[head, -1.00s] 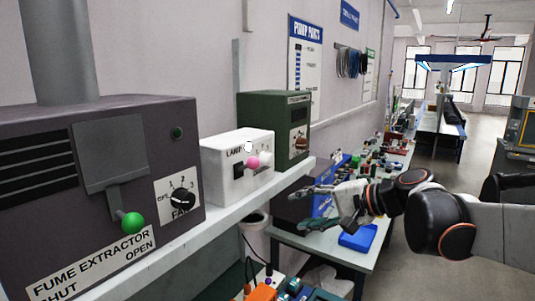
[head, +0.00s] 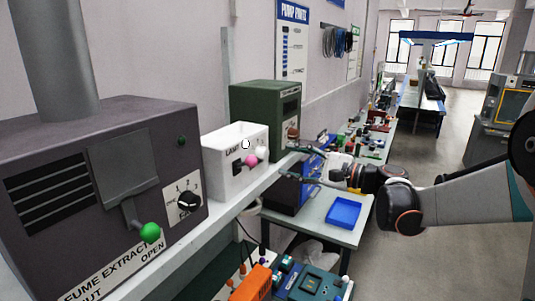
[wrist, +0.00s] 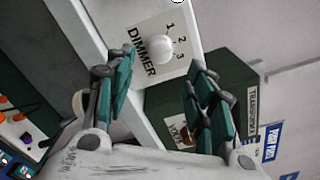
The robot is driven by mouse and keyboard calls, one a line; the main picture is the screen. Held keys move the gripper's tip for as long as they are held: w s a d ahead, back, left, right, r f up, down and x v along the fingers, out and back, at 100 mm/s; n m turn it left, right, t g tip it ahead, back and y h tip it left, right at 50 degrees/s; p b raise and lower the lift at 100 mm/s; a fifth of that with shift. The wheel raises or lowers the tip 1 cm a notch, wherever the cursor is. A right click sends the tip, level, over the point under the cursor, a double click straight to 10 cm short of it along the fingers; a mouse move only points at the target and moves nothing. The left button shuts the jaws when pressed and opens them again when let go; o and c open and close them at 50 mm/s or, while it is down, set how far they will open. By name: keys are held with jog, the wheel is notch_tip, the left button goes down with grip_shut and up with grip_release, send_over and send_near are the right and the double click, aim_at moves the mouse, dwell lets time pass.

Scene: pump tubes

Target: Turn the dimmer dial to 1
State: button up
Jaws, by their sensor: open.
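My gripper (head: 293,162) is open and empty, off the box's right side. In the wrist view my gripper's fingers (wrist: 163,57) stand apart, with the dial appearing between them and beyond the tips. I see no contact.
The dark fume extractor (head: 75,190) with a green-knobbed lever (head: 150,232) and a fan dial (head: 188,202) stands left on the shelf. A green box (head: 262,112) stands just past the lamp box. Below is a bench with a blue tray (head: 343,212).

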aim_at(267, 155)
jog(key=p+x, duration=0.1)
jog(key=x, duration=0.7)
jog(key=shift+w, duration=0.1)
jog(key=c, duration=1.1)
